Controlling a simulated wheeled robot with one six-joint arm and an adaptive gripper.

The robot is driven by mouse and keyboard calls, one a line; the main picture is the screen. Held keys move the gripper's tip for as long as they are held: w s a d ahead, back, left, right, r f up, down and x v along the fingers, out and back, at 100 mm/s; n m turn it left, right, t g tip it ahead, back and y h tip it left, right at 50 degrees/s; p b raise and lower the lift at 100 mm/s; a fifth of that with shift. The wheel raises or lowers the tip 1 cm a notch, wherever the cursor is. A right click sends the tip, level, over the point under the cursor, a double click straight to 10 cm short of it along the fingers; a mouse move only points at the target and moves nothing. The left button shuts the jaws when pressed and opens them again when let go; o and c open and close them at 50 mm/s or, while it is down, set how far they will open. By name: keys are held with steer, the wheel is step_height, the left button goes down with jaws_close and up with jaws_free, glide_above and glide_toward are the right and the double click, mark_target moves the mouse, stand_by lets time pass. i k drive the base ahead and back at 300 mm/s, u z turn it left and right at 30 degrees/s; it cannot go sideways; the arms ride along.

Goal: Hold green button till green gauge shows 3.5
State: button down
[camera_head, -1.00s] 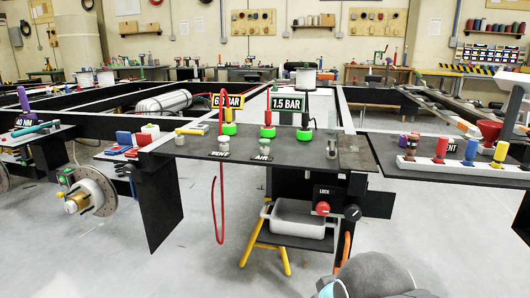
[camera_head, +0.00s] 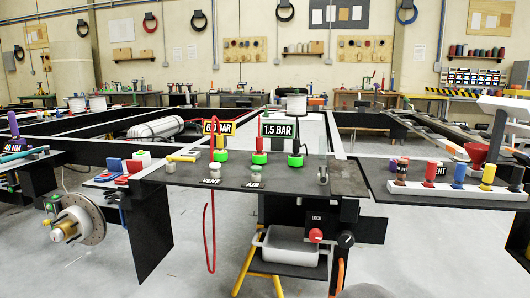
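A gauge sign with a green border (camera_head: 279,129) reads 1.5 BAR and stands at the back of the black panel (camera_head: 305,178). A small button with a pale green top (camera_head: 258,169) is on the panel beside the AIR label (camera_head: 255,185). A similar small pale button (camera_head: 216,167) is beside the VENT label (camera_head: 210,181). Nothing is seen touching either button. My gripper is not in view. Only a sliver of a grey part of my arm shows at the bottom edge, right of centre.
A second, yellow-bordered sign (camera_head: 218,127) is partly covered by a red hose (camera_head: 207,235). Several green-based fittings stand behind the buttons. A red LOCK knob (camera_head: 316,236) is below the panel. A rack of coloured bottles (camera_head: 430,188) is at right.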

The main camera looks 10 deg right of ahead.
mark_target(256, 169)
steer(key=u, duration=0.55)
steer(key=k, duration=0.65)
steer(key=u, duration=0.25)
steer(key=i, duration=1.05)
steer(key=z, duration=1)
